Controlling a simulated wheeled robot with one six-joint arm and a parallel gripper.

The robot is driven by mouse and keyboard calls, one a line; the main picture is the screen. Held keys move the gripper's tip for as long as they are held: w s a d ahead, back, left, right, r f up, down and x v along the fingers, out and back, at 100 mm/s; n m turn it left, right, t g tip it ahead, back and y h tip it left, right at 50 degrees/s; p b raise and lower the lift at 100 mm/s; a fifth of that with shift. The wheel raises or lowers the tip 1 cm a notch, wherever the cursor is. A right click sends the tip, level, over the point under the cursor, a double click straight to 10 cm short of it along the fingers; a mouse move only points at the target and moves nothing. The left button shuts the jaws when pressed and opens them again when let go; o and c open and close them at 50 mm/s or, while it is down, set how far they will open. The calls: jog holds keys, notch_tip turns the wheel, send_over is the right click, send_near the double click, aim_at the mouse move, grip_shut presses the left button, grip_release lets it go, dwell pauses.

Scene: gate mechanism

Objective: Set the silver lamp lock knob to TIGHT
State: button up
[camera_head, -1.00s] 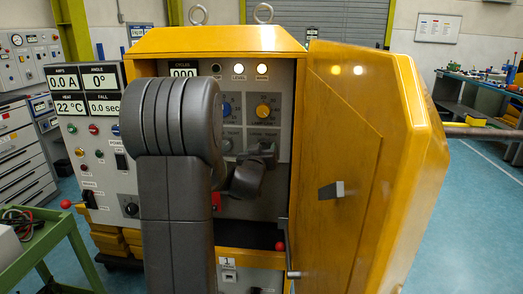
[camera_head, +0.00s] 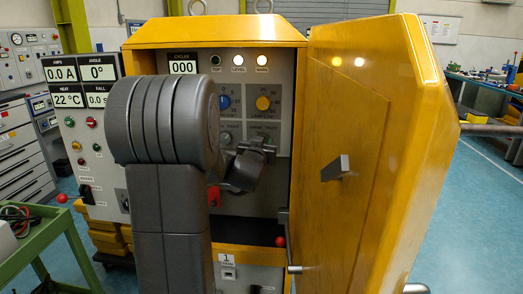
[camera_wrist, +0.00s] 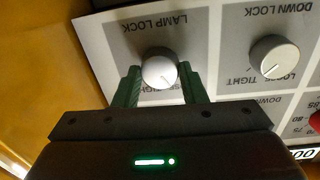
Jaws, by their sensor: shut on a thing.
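The silver lamp lock knob (camera_wrist: 158,73) is a round knob on the grey panel, under the upside-down "LAMP LOCK" label in the wrist view. My gripper (camera_wrist: 159,82) has its two green fingers on either side of the knob and is shut on it. The lettering below the knob is partly hidden by the fingers and gripper body. I cannot clearly tell where its pointer aims. In the head view my gripper (camera_head: 262,147) is at the panel inside the yellow cabinet, and the knob is hidden behind it.
A similar silver down lock knob (camera_wrist: 273,58) sits beside it in the wrist view. Blue (camera_head: 224,102) and yellow (camera_head: 263,103) knobs are above. The open yellow door (camera_head: 370,150), with a grey handle (camera_head: 335,168), stands close to the right of my arm.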

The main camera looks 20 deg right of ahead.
jog(key=shift+m+y+b, duration=0.5)
jog(key=shift+m+b, duration=4.2)
jog(key=shift+m, duration=2.3)
jog(key=o, duration=1)
jog(key=shift+d, duration=0.1)
jog(key=shift+r, duration=0.1)
jog(key=f+v, duration=0.1)
jog(key=v, duration=1.3)
jog(key=shift+r+p, duration=0.4)
jog(key=shift+r, duration=0.05)
jog(key=shift+d, duration=0.1)
